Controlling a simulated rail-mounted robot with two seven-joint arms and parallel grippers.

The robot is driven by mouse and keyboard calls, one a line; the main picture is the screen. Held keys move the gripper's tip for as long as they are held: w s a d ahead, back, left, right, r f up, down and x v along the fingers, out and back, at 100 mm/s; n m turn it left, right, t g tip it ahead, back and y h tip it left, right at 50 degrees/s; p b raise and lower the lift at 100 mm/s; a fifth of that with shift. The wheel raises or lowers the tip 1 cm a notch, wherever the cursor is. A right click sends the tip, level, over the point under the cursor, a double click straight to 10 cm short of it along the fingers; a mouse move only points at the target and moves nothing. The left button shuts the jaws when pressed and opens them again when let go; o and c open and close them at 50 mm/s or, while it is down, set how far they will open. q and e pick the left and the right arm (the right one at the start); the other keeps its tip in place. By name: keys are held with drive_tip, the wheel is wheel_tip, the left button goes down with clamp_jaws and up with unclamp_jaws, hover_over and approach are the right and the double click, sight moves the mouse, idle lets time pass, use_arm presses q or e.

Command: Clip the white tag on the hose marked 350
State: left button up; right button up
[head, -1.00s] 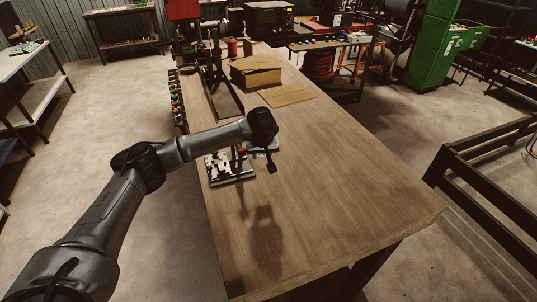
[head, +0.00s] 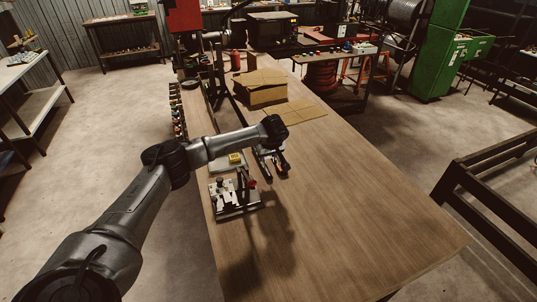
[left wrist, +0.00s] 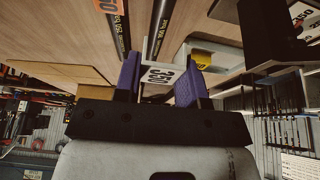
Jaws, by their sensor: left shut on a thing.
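My left gripper (left wrist: 158,82), with purple finger pads, is shut on a white tag (left wrist: 160,76) printed 350, which reads upside down in the left wrist view. In the head view its wrist (head: 275,130) is above the table, and the fingers are hard to make out. Two black hoses with white lettering lie on the table beyond the fingers, one left (left wrist: 119,35) and one right (left wrist: 158,30). The tag appears apart from them. An orange tag (left wrist: 106,5) is at the left hose. The hoses' size markings are too blurred to read surely. My right gripper is out of view.
A metal fixture (head: 236,195) with a red-tipped lever stands on the wooden table (head: 350,200). Beside it is a pale tray (head: 222,165) with a yellow item (head: 237,158). A cardboard box (head: 260,90) is farther back. The table's right front is clear.

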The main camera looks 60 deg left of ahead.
sight(267, 171)
use_arm(q)
drive_tip(key=shift+f+b, duration=2.65)
drive_tip(key=shift+f, duration=0.9)
drive_tip(key=shift+f+p, duration=0.3)
drive_tip(key=shift+f, duration=0.05)
drive_tip(key=shift+f, duration=0.1)
drive_tip(key=shift+f, duration=0.1)
idle(0.5)
